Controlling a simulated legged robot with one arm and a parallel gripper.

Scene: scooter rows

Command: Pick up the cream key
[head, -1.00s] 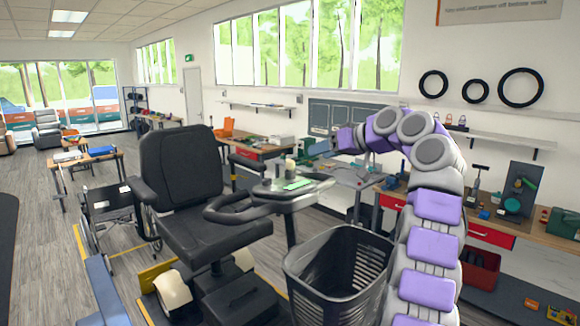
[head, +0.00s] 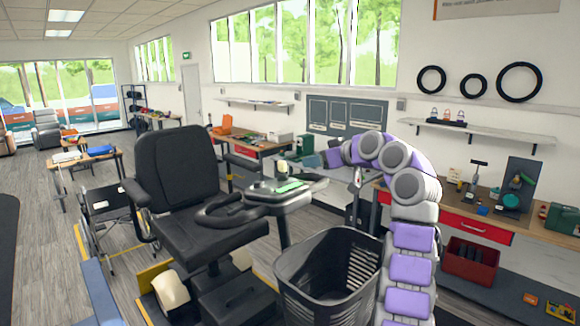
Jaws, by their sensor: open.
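A small cream upright piece (head: 283,168) stands on the console of the mobility scooter (head: 272,190); it looks like the cream key, but it is too small to be sure. A flat green item (head: 290,186) lies beside it on the console. My gripper (head: 318,160) is at the end of my purple and grey arm, above and to the right of the console. It is open and apart from the cream piece. Its fingertips are small and hard to make out against the bench behind.
The scooter's black basket (head: 335,275) stands in front of the console, close to my arm. The black seat (head: 178,172) and handlebar loop (head: 222,212) are to the left. A workbench (head: 545,232) with tools runs along the right wall.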

